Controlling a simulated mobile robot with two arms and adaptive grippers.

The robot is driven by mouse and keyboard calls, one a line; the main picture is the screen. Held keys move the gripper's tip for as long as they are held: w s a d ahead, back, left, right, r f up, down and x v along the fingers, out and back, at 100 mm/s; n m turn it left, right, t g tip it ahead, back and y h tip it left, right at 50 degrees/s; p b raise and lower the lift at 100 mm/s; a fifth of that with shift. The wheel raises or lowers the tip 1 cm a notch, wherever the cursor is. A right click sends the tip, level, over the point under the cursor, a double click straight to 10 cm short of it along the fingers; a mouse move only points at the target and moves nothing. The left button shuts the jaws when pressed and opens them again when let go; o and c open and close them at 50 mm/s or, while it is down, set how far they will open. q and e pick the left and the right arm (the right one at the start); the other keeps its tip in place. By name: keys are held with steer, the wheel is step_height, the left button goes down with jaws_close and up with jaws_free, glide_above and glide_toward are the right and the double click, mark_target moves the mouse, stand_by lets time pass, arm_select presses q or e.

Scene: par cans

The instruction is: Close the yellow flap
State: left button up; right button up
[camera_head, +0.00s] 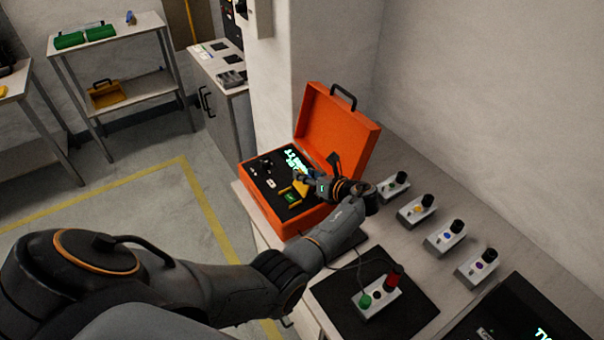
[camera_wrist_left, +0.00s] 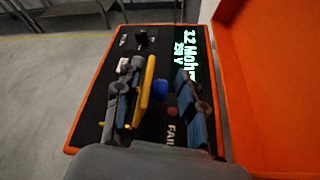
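An orange case (camera_head: 268,214) stands open on the bench, its lid (camera_head: 335,127) raised at the back. In its black panel, the yellow flap (camera_head: 301,188) stands tilted up beside a green part with a yellow frame (camera_head: 290,197). In the left wrist view the yellow flap (camera_wrist_left: 147,90) shows edge-on between my fingers, close against the left one; I cannot tell whether they touch. My left gripper (camera_head: 308,181) is over the panel, its fingers apart around the flap and a blue button (camera_wrist_left: 160,90). The gripper (camera_wrist_left: 158,95) hides part of the panel. My right gripper is not in view.
Several small boxes with knobs, one a yellow-button box (camera_head: 416,209), line the bench to the right. A box with green and red buttons (camera_head: 376,299) lies on a black mat (camera_head: 338,292) in front. The raised lid bounds the case's rear; a lit display (camera_wrist_left: 193,60) is on the panel.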

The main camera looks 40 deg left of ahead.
arm_select(q)
steer(key=shift+d+r, duration=0.15)
steer(key=shift+s, duration=0.15)
jaws_close()
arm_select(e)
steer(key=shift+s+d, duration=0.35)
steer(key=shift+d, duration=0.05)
arm_select(q)
steer(key=shift+r, duration=0.1)
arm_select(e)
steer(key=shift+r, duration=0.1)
